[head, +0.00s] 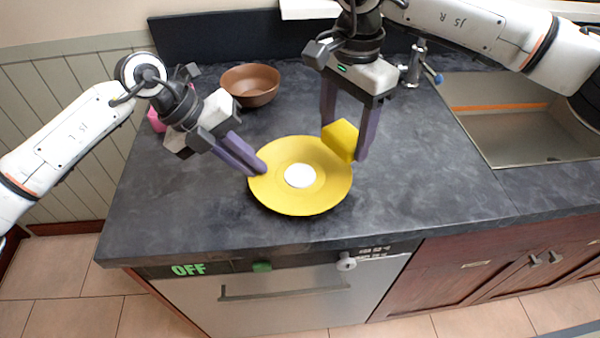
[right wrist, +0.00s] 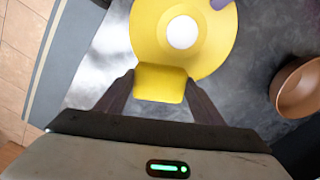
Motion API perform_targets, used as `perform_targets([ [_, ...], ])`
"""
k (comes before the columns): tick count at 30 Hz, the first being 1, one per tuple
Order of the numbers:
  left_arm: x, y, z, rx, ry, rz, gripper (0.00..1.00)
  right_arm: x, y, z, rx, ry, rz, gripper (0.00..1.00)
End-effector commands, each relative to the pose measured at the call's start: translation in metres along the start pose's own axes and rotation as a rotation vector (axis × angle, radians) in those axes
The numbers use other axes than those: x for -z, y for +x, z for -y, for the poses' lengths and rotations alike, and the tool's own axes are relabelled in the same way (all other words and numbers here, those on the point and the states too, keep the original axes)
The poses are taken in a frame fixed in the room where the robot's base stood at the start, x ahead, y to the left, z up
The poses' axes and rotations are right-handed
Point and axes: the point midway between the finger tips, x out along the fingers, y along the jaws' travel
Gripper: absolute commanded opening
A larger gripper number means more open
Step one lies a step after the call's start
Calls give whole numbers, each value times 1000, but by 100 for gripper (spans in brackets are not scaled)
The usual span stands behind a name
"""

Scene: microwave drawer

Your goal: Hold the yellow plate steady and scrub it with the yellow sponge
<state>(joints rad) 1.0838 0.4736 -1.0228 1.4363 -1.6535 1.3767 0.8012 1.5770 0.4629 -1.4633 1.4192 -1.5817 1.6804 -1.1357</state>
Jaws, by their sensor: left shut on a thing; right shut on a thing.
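The yellow plate (head: 318,192) lies on the dark counter with a white round patch (head: 299,175) at its middle. It also shows in the right wrist view (right wrist: 212,48). My left gripper (head: 258,168) is shut on the plate's left rim. My right gripper (head: 342,143) is shut on the yellow sponge (head: 340,138), which is at the plate's upper right edge. The sponge also shows between the fingers in the right wrist view (right wrist: 161,83). I cannot tell whether the sponge touches the plate.
A brown bowl (head: 250,86) stands at the back of the counter. A pink thing (head: 156,119) is partly hidden behind my left arm. A sink (head: 520,125) with a faucet (head: 413,65) is at the right. The counter right of the plate is clear.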

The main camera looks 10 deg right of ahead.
Motion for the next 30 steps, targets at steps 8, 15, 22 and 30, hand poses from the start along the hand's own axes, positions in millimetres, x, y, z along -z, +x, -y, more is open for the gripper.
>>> perform_targets([
  [8, 1, 2, -3, -7, -1, -5, 0, 3, 0, -2, 0, -1, 0, 44],
  [15, 1, 2, -3, -7, -1, -5, 10, 2, 0, -2, 0, 0, 0, 44],
  [22, 1, 2, -3, -6, -2, -3, 31, 2, 0, -2, 0, 0, 0, 44],
  [30, 0, 1, -3, -6, -3, -1, 31, 2, 0, -2, 0, 0, 0, 44],
])
